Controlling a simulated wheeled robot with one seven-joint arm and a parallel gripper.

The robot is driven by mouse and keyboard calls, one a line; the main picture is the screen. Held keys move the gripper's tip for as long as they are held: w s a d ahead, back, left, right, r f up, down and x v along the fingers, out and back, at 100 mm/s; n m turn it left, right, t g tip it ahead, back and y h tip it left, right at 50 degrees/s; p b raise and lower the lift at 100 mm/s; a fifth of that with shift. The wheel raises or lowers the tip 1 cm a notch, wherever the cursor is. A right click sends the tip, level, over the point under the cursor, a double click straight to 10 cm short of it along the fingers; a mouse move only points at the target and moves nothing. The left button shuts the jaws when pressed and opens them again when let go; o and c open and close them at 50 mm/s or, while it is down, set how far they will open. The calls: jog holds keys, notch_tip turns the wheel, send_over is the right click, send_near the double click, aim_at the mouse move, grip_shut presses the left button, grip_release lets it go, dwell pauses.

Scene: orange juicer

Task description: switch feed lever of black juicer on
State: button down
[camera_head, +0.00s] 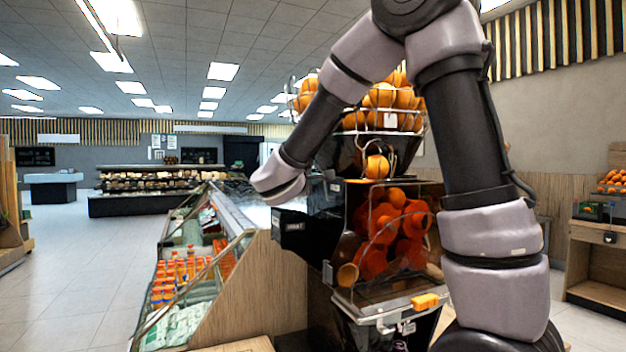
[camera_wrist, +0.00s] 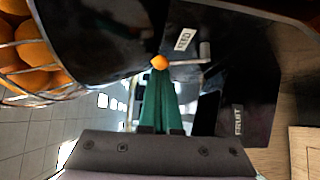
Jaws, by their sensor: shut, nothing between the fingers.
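The black juicer (camera_head: 309,228) stands at the middle right in the head view, with red parts behind its clear front cover. In the wrist view its dark panel (camera_wrist: 224,88) carries a FEED label and a FRUIT label. Beside the FEED label is the feed lever (camera_wrist: 188,63), a thin rod with a round orange knob (camera_wrist: 159,62) and a grey metal piece at its other end. My gripper (camera_wrist: 160,76) is shut and empty, its green fingers pointing at the knob. The tips are right at the knob; I cannot tell whether they touch. My arm's end hides the gripper in the head view.
A wire basket of oranges (camera_head: 382,96) sits on top of the juicer and shows in the wrist view (camera_wrist: 35,50). A glass-sided display case (camera_head: 205,275) with bottles stands to the left. Open floor (camera_head: 70,260) lies further left.

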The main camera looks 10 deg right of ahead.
jog(key=shift+s+d+f, duration=0.15)
jog(key=shift+s, duration=0.45)
jog(key=shift+w, duration=0.1)
jog(key=s+a+f, duration=0.1)
jog(key=s+a, duration=0.4)
jog(key=a, duration=0.3)
jog(key=shift+f, duration=0.4)
